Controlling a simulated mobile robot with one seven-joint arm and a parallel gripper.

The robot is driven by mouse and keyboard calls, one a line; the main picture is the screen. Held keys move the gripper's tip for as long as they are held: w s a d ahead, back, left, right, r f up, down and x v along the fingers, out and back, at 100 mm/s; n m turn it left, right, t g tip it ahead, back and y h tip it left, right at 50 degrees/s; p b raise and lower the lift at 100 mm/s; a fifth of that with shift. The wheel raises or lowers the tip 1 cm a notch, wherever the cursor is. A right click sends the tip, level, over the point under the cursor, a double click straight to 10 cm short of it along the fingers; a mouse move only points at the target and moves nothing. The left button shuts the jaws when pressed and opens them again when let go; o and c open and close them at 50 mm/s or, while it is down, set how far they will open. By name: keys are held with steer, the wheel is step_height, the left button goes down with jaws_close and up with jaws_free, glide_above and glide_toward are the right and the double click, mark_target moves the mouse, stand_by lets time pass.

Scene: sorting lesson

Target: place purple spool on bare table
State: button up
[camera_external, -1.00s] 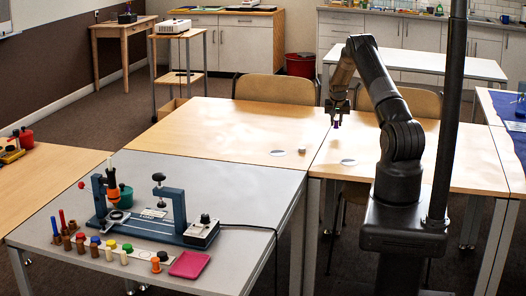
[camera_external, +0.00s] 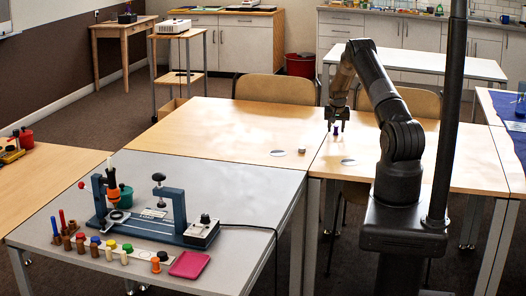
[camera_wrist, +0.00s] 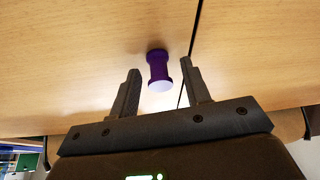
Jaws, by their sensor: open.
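The purple spool (camera_external: 337,129) is at the wooden table (camera_external: 240,128), below my gripper (camera_external: 337,121). In the wrist view the spool (camera_wrist: 157,66) shows its pale end toward the camera and its other end against the wood, so it looks upright on the bare table top. My gripper (camera_wrist: 160,68) is open, with one finger on each side of the spool and a visible gap on both sides. The spool is close to the seam between two table tops.
Two pale discs (camera_external: 278,153) (camera_external: 348,162) and a small grey-brown piece (camera_external: 301,150) lie nearer the front edge. A grey table (camera_external: 250,185) in front holds a blue-framed device (camera_external: 165,218), a row of coloured pegs and a pink tray (camera_external: 189,264). Chairs (camera_external: 275,88) stand behind.

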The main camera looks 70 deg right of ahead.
steer(key=shift+r, duration=0.1)
steer(key=v, duration=1.2)
steer(key=w+a+r+n+t, duration=0.1)
steer(key=w+a+r+n, duration=0.1)
steer(key=w+a+r, duration=0.5)
steer(key=w+a+r+n+t+y, duration=0.15)
steer(key=a+r, duration=0.35)
steer(key=a, duration=0.6)
steer(key=w+a+r+n+h, duration=0.15)
steer(key=w+a+r, duration=0.25)
steer(key=a+r, duration=0.4)
steer(key=s+a+r+n+t+y, duration=0.1)
steer(key=a+r+n, duration=0.1)
steer(key=a, duration=0.8)
steer(key=a+r+n+y, duration=0.1)
steer(key=a+r+n, duration=0.15)
steer(key=a, duration=0.65)
steer(key=s+a+n+y, duration=0.1)
steer(key=s+a+n, duration=0.2)
steer(key=s+a, duration=0.5)
steer(key=s+a+n+t+y, duration=0.1)
steer(key=s+a+n, duration=0.2)
steer(key=s+a, duration=0.6)
steer(key=a, duration=0.5)
steer(key=shift+s+a+f, duration=0.2)
steer(key=shift+s+a, duration=0.05)
steer(key=shift+s, duration=0.1)
